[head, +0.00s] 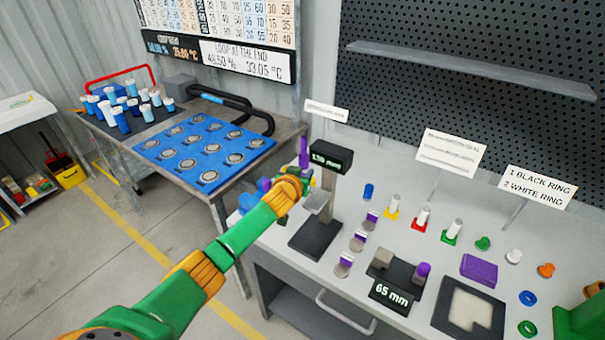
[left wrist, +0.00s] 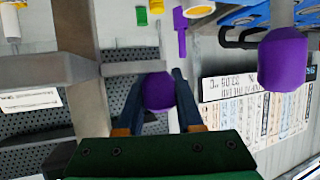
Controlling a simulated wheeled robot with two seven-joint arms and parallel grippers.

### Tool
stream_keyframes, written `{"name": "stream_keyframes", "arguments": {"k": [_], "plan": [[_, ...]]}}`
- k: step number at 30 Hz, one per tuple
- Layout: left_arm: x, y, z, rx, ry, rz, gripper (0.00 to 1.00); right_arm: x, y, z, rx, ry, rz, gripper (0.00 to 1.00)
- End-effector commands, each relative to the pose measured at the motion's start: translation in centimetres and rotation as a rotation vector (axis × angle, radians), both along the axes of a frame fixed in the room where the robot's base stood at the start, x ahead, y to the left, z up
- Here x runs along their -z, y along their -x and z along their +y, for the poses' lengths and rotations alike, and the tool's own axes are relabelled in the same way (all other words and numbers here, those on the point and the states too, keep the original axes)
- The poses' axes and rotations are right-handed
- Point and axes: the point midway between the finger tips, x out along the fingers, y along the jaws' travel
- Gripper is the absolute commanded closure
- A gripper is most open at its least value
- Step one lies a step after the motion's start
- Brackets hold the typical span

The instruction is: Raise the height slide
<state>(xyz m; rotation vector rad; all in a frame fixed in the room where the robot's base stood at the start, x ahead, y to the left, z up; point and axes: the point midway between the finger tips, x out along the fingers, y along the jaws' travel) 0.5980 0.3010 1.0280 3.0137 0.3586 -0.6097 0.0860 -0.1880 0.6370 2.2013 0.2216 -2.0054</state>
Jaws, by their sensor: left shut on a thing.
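The height gauge stands on a dark base (head: 315,238) with an upright grey post (head: 328,182) and a display (head: 331,156) reading what looks like 130 mm. Its grey height slide (head: 318,202) sticks out from the post, below the display. My left gripper (head: 306,186) is at the slide. In the left wrist view the left gripper (left wrist: 158,98) is shut on a round purple knob (left wrist: 160,91) beside a grey bar (left wrist: 135,68). The fingers hide the knob in the head view.
A second display (head: 391,294) reads 65 mm on the table front. Purple-topped pieces (head: 358,242) and coloured pegs (head: 421,218) stand right of the gauge. A purple block (head: 479,270) and a dark tray (head: 447,308) lie further right. A blue rack (head: 205,150) is on the back-left table.

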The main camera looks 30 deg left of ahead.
Motion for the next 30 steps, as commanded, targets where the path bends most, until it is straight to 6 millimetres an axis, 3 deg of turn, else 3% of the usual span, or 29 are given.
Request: {"name": "stream_keyframes", "arguments": {"k": [1,4,16,30], "plan": [[-0.5,-0.2,0.0,0.002,-0.002,-0.012,0.59,0.0,0.0,0.0,0.0,0.0,0.0,0.37],[-0.5,-0.1,0.0,0.002,-0.002,-0.011,0.34,0.0,0.0,0.0,0.0,0.0,0.0,0.37],[-0.6,0.5,-0.2,0.003,-0.001,-0.008,0.34,-0.2,0.0,0.0,0.0,0.001,0.0,0.37],[-2.8,5.9,-1.4,0.002,-0.001,-0.008,0.34,-0.3,0.1,-0.1,0.0,0.001,0.002,0.37]]}}
